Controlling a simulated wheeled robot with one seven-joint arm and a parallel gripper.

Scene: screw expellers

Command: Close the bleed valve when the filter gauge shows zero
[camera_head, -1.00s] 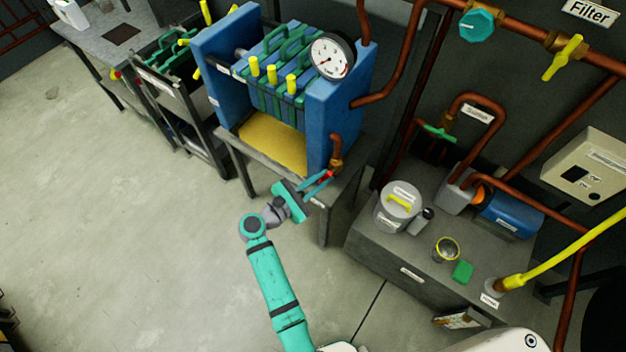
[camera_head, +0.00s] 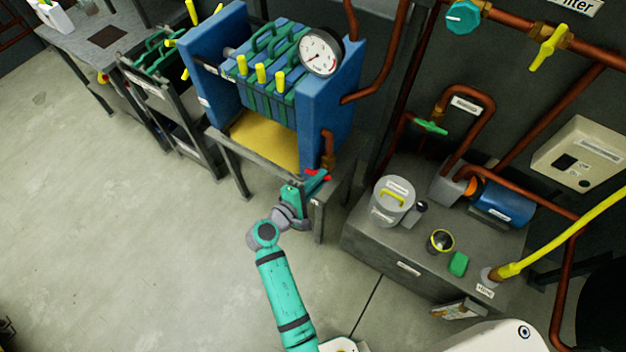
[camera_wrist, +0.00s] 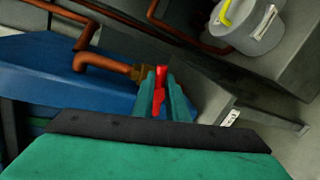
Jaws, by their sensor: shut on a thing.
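The bleed valve has a red handle (camera_head: 321,174) on a copper outlet with a brass fitting (camera_head: 327,163), low at the front of the blue filter press (camera_head: 338,110). My gripper (camera_head: 314,184) is at this handle. In the wrist view the red handle (camera_wrist: 160,78) stands between the two teal fingers (camera_wrist: 161,100), which are shut on it. The fingers hide part of the handle. The round white filter gauge (camera_head: 320,52) sits on top of the press's front block. Its needle points to the lower left; the numbers are too small to read.
A grey cabinet (camera_head: 375,247) to the right carries a lidded grey pot (camera_head: 391,207), a blue motor (camera_head: 502,205) and a green block (camera_head: 458,264). Copper pipes with a yellow valve (camera_head: 548,47) and a teal knob (camera_head: 462,17) run above. The floor at left is clear.

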